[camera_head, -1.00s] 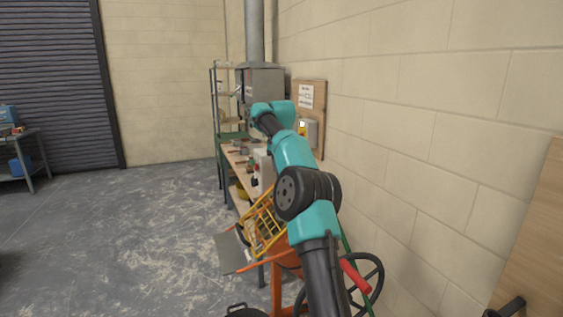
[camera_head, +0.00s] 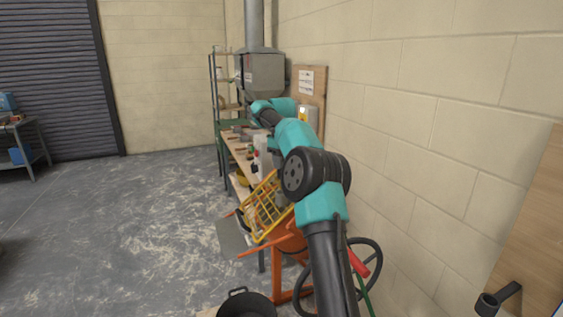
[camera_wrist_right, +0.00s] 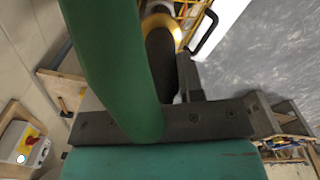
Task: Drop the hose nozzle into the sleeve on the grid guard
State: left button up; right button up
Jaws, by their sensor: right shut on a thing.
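The yellow grid guard (camera_head: 262,212) stands tilted on the orange mixer in the head view, partly behind my right arm. Its yellow bars (camera_wrist_right: 194,10) also show at the top of the wrist view. I cannot make out the sleeve for certain. In the wrist view my right gripper (camera_wrist_right: 172,90) is shut on the hose nozzle (camera_wrist_right: 160,55), a dark barrel partly hidden by the thick green hose (camera_wrist_right: 115,60). A yellow ring shows at the barrel's far end; I cannot tell which part it belongs to. My arm hides the right fingertips in the head view. My left gripper is out of view.
The orange mixer (camera_head: 290,242) has a black handwheel (camera_head: 372,262) at its right. A black tub (camera_head: 246,304) stands on the floor in front. A workbench (camera_head: 236,146) with tools runs along the wall beyond.

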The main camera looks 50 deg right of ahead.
jog(key=shift+f, duration=2.2)
dwell(1.5)
jog(key=o, duration=1.1)
